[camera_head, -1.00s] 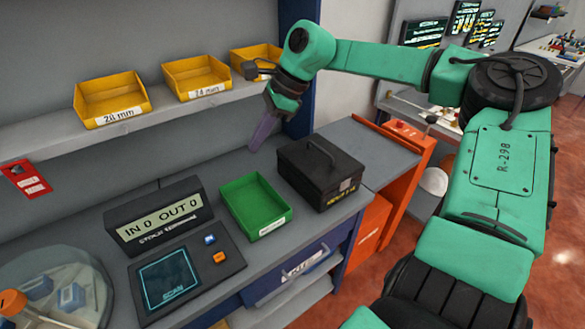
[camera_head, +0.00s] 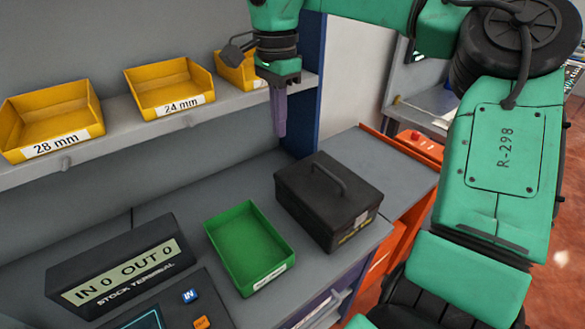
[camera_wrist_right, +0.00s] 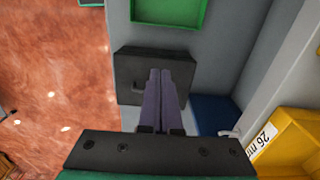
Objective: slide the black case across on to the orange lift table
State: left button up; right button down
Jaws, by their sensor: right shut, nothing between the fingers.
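The black case (camera_head: 318,212) with a top handle sits upright on the grey bench at its right end, beside the orange lift table. The lift table's grey top (camera_head: 385,172) lies just right of the case, its orange frame (camera_head: 412,150) showing at the edge. My right gripper (camera_head: 280,133) points down with its purple fingers shut and empty, above the bench behind the case and apart from it in the head view. In the right wrist view the shut fingers (camera_wrist_right: 160,75) overlap the black case (camera_wrist_right: 128,66); contact cannot be told. My left gripper is not in view.
A green tray (camera_head: 229,222) stands just left of the case. The stock terminal (camera_head: 95,283) is further left. Yellow bins, such as the 24 mm one (camera_head: 153,104), line the shelf above. A blue upright (camera_head: 303,100) stands close behind my right gripper. The lift table's top is clear.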

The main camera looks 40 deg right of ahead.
jog(key=f+b, duration=0.5)
jog(key=f, duration=0.4)
jog(key=f+b, duration=0.5)
jog(key=f, duration=0.4)
jog(key=s+a+f+b, duration=0.1)
jog(key=f+b, duration=0.5)
jog(key=f, duration=0.2)
jog(key=shift+f, duration=0.4)
jog(key=d, duration=0.2)
jog(key=d+p, duration=0.1)
jog(key=shift+s+d+r, duration=0.15)
jog(key=shift+d+r, duration=0.05)
jog(key=shift+d, duration=0.4)
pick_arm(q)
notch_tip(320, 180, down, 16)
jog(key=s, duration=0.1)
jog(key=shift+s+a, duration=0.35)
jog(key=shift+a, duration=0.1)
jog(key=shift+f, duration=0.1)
